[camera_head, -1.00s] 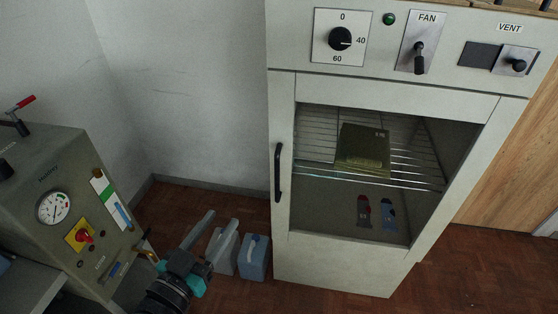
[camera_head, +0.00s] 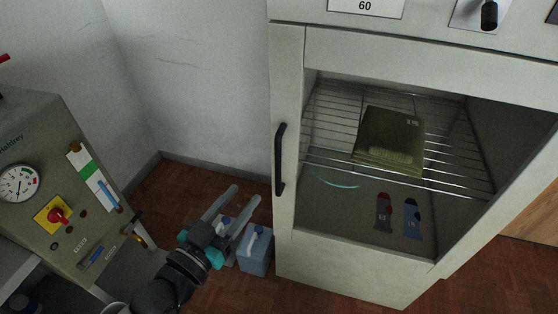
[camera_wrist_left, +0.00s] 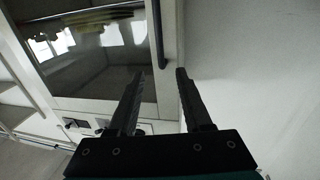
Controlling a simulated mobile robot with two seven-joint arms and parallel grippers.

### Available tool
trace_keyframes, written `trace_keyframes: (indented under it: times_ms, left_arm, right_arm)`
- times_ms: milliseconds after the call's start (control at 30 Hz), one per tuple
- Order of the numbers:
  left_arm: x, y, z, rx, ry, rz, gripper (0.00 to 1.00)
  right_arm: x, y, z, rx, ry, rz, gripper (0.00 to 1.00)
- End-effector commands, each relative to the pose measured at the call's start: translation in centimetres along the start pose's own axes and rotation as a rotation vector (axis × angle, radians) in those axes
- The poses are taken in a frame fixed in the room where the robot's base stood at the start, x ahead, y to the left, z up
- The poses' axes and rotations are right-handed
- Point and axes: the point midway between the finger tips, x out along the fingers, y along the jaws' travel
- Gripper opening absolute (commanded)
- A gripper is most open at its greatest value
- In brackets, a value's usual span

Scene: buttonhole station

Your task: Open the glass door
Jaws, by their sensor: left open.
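The glass door (camera_head: 285,222) fills the front of the pale cabinet and looks shut. Its upright black handle (camera_head: 280,160) is on the left side of the door frame. My left gripper (camera_head: 245,193) is open and empty, to the left of the handle and apart from it in the picture. In the left wrist view the handle (camera_wrist_left: 157,35) lines up between the open fingers of the left gripper (camera_wrist_left: 160,73), and its end appears near the fingertips. My right gripper is not in view.
Behind the glass, a wire rack (camera_head: 330,115) holds a folded olive cloth (camera_head: 390,138). Two small items (camera_head: 384,212) lie below it. A grey-blue can (camera_head: 256,252) stands on the floor near my left gripper. A gauge machine (camera_head: 60,180) stands at the left.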

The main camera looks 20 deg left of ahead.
Motion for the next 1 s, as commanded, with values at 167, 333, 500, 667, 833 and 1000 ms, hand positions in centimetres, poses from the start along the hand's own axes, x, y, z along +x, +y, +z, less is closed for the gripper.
trace_keyframes:
  times_ms: [167,333,500,667,833,1000]
  left_arm:
    - [0.9,0.0,0.1,0.000,0.003,-0.001,0.50]
    - [3.0,0.0,0.0,-0.002,0.006,-0.001,0.50]
    - [5.5,0.0,0.0,-0.001,0.005,-0.001,0.50]
    - [7.9,0.0,0.0,0.000,0.005,-0.001,0.50]
    - [10.5,0.0,0.0,-0.001,0.004,-0.001,0.50]
    - [12.8,0.0,0.1,-0.002,0.002,0.000,0.50]
  right_arm:
    - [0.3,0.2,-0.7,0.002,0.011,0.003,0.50]
    - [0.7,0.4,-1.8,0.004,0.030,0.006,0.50]
    - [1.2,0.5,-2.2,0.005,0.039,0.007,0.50]
    - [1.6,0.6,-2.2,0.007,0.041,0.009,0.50]
    - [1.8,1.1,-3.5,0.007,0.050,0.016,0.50]
    - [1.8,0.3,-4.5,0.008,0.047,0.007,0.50]
